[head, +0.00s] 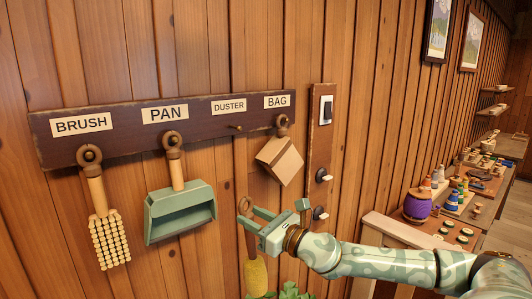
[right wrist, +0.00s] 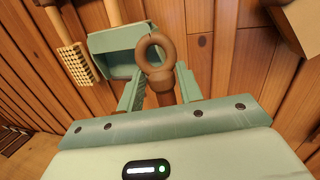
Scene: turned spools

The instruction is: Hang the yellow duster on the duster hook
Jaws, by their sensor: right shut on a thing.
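The yellow duster (head: 256,276) hangs head down from my right gripper (head: 248,218), which is shut on its brown handle. Its wooden ring (head: 243,204) sticks up above the fingers. In the right wrist view the ring (right wrist: 170,49) stands upright between and beyond the two fingers (right wrist: 160,92). The duster hook (head: 236,127) is a small bare peg under the DUSTER label (head: 229,106). The ring is below the hook and apart from it. The duster's head is hidden in the right wrist view. My left gripper is not in view.
On the dark rack (head: 110,149), a brush (head: 108,240) and a green dustpan (head: 180,212) hang left of the hook, and a tan bag (head: 280,160) hangs close on its right. A switch board (head: 321,140) is further right. A workbench (head: 388,231) with turned pieces stands at right.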

